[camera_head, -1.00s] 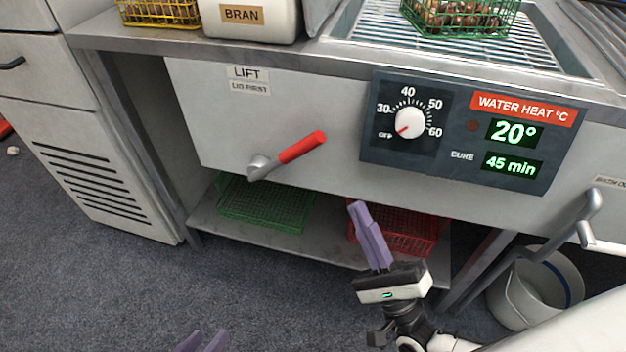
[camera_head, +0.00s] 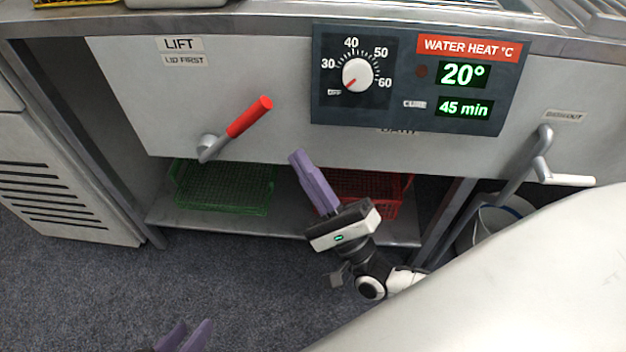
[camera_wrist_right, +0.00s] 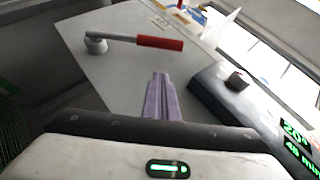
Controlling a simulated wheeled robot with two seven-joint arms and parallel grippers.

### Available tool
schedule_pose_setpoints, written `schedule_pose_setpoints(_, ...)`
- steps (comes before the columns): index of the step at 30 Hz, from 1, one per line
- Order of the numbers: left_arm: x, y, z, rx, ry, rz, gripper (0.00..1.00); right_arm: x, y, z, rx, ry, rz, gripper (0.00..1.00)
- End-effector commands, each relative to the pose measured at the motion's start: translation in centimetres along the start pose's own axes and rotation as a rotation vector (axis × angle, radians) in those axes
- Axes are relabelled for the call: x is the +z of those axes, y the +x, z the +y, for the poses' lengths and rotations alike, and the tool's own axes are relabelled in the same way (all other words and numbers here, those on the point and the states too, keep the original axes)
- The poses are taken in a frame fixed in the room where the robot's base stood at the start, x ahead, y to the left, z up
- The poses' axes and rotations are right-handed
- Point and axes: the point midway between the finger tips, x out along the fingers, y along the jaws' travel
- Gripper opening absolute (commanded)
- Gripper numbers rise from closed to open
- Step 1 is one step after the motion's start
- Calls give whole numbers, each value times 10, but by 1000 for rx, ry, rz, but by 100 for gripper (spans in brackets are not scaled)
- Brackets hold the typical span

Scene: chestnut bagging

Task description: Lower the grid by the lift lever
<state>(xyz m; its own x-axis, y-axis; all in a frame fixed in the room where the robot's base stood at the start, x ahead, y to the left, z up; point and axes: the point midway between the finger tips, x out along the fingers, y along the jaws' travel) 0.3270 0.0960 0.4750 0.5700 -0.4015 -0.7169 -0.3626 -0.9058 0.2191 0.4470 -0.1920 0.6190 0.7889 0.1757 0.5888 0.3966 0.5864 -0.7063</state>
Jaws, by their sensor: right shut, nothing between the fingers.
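The lift lever (camera_head: 248,118) has a red grip and a grey hub, under the LIFT label on the tank's front panel. Its grip points up and to the right. In the right wrist view the lever (camera_wrist_right: 158,42) lies beyond the fingertips. My right gripper (camera_head: 298,156) is shut and empty, with purple fingers pointing up, below and right of the red grip and apart from it. It also shows in the right wrist view (camera_wrist_right: 161,76). The grid is almost wholly out of view above.
A dark control panel (camera_head: 417,118) with a white knob is right of the lever. A green basket (camera_head: 225,187) and a red basket (camera_head: 390,190) sit on the shelf below. A grey handle (camera_head: 528,165) is at the right above a white bucket (camera_head: 480,232).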

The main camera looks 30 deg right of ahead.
Motion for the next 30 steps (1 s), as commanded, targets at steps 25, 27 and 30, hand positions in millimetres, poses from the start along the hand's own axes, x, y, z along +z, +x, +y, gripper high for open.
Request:
schedule_pose_setpoints(25, -2, -1, 1, 3, -1, 7, 31, 28, 71, 1, 1, 0, 0, 0)
schedule_pose_setpoints(27, -2, -1, 1, 3, -1, 7, 31, 28, 71, 0, 1, 0, 0, 0)
schedule_pose_setpoints(30, -3, -2, 1, 1, 0, 6, 31, 29, 72, -1, 5, -3, 0, 0)
